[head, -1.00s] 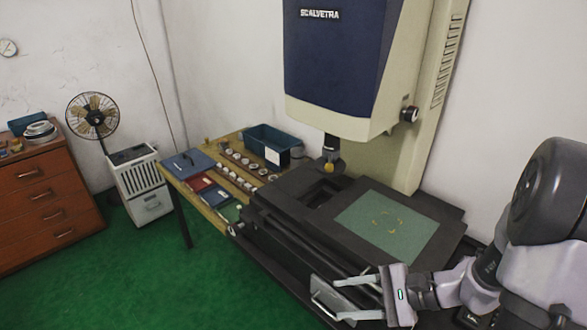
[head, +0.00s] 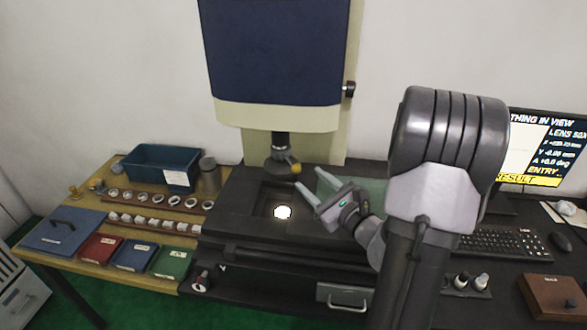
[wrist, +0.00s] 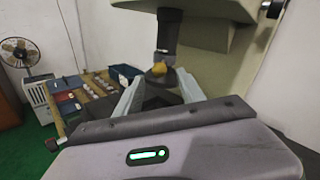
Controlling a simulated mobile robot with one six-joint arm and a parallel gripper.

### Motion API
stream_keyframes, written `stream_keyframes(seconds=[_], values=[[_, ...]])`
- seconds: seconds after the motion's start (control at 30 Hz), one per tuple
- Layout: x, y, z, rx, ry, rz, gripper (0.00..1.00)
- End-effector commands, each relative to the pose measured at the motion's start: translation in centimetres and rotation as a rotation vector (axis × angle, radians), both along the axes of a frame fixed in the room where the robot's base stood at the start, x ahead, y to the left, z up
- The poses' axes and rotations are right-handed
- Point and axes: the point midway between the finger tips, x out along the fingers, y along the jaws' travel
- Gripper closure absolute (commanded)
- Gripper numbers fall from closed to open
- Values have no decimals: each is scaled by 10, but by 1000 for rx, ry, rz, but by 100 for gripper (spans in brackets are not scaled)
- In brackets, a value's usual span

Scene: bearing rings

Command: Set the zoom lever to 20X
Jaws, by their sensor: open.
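The zoom lever is a small yellow-tipped knob (head: 296,168) on the dark lens barrel (head: 281,148) under the measuring machine's head. The yellow tip also shows in the wrist view (wrist: 127,70), just beyond my fingers. My gripper (head: 314,184) is open and empty, right of the lever and a little lower in the head view, its fingers pointing up-left towards it. In the wrist view my gripper (wrist: 158,90) has the lens assembly ahead between its fingers, apart from them as far as I can tell. The monitor (head: 540,150) appears to read "LENS 50X".
The dark stage (head: 240,215) lies below the lens with a bright spot (head: 283,212) on it. The side knob (head: 348,90) sits on the machine's right. A wooden table (head: 100,205) at left holds rings, coloured boxes and a teal bin (head: 160,165). A keyboard (head: 500,243) lies right.

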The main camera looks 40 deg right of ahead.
Motion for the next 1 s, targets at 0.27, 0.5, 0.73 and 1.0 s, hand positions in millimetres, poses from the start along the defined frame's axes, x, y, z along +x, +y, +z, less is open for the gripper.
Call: stream_keyframes(seconds=[0.27,0.5,0.73,1.0], values=[[60,-6,-1,-1,0,2,54],[74,-8,0,0,0,1,54],[74,-8,0,0,0,1,63],[73,-8,0,0,0,1,100]])
